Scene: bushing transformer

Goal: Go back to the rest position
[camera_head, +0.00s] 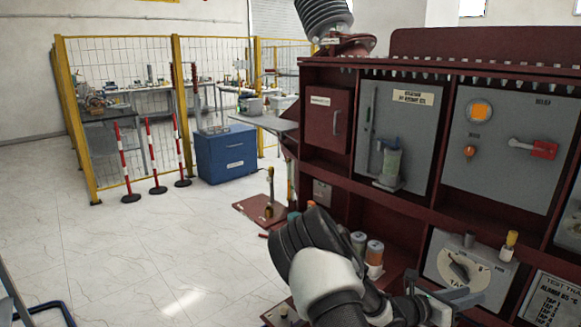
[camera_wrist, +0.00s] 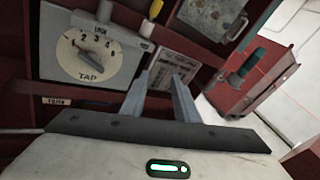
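My gripper (camera_head: 462,294) is low at the right in the head view, in front of the dark red transformer cabinet (camera_head: 400,210) and near its grey TAP dial panel (camera_head: 440,262). In the wrist view my gripper (camera_wrist: 161,75) shows two grey fingers with a clear gap between them. Nothing is held in the gap; a printed label plate (camera_wrist: 178,62) shows behind it. The TAP dial (camera_wrist: 88,55) is at the left of the wrist view, apart from the fingers as far as I can tell.
A yellow-framed fence (camera_head: 130,110), striped posts (camera_head: 157,160) and a blue box (camera_head: 226,155) stand further back. The tiled floor (camera_head: 130,250) at left is mostly clear.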

